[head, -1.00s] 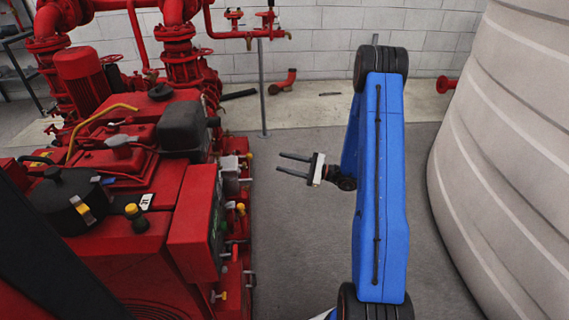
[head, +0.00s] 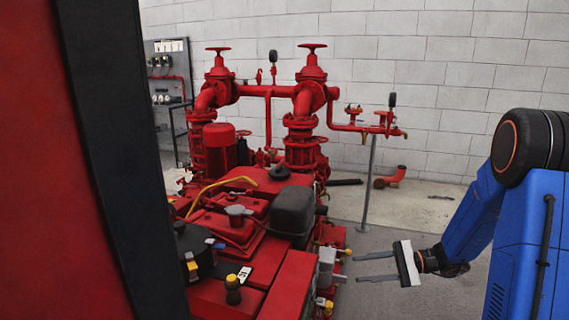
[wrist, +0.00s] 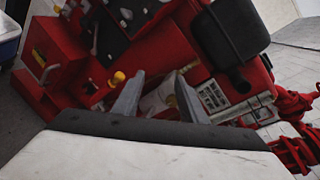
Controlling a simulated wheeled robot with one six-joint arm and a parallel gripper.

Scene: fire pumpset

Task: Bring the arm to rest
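My blue arm (head: 515,225) stands at the right of the head view, bent with its forearm reaching down and left. My gripper (head: 375,268) points left toward the red pump engine (head: 265,265). Its two grey fingers are apart with nothing between them. In the wrist view the fingers (wrist: 157,97) also show apart, with the red engine and its yellow-capped fittings beyond them. In the head view a gap of floor shows right of the engine; I cannot tell the exact distance from fingertips to engine.
Red pipes with two handwheel valves (head: 311,60) rise behind the engine. A thin grey post (head: 369,185) holds a pipe with a gauge. A loose red elbow (head: 390,177) lies by the block wall (head: 440,80). A dark-edged red body fills the left.

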